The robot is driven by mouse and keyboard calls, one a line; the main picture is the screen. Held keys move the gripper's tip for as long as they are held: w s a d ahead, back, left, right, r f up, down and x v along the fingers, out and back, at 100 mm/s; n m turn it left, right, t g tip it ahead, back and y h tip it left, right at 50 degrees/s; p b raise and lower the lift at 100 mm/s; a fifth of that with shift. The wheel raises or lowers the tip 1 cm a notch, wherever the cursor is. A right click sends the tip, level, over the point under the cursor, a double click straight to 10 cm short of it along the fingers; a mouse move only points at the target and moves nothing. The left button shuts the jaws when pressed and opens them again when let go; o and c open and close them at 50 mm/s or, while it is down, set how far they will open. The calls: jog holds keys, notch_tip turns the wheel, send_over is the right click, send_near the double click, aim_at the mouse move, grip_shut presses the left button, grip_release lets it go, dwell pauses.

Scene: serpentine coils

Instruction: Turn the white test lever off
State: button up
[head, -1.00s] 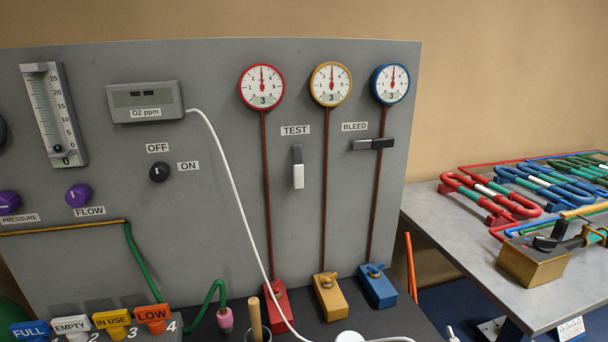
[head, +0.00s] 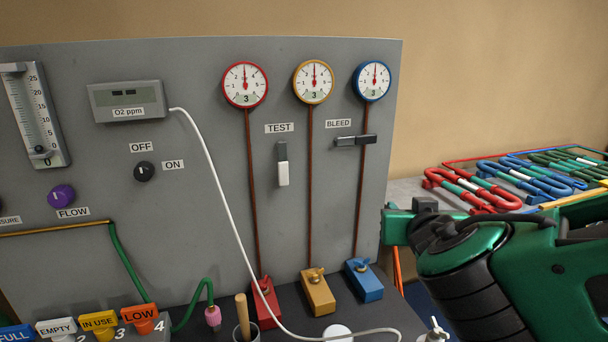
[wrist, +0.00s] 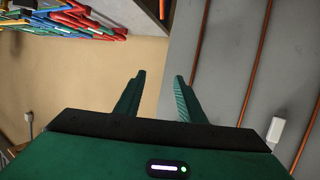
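The white test lever (head: 283,173) is on the grey panel, below the TEST label (head: 279,128). It hangs straight down from its grey mount. In the wrist view a white lever end (wrist: 276,130) shows at the lower right, outside my fingers and apparently the same lever. My gripper (wrist: 155,90) is open, with a clear gap between its two green fingers and nothing held. In the head view my green and black arm is at the right, in front of the panel's right edge and well to the right of the lever.
A black bleed lever (head: 355,140) lies horizontal, right of the test lever. Brown pipes (head: 310,190) run down from three gauges. A white hose (head: 220,180) curves left of the lever. Red, yellow and blue valve blocks (head: 317,293) stand below. Coloured coils (head: 470,190) lie on the right table.

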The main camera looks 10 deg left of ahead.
jog(key=s+a+r+n+t+y, duration=0.1)
jog(key=s+a+r+y, duration=0.1)
jog(key=a, duration=0.3)
jog(key=s+a+r+n+y, duration=0.1)
jog(key=s+a+n+y, duration=0.15)
jog(key=a, duration=0.35)
jog(key=n+y, duration=0.1)
jog(key=y, duration=0.3)
send_near(284, 169)
jog(key=shift+h, duration=0.25)
jog(key=x, duration=0.8)
jog(key=shift+r, duration=0.15)
jog(key=shift+s, duration=0.1)
jog(key=shift+c, duration=0.2)
grip_shut()
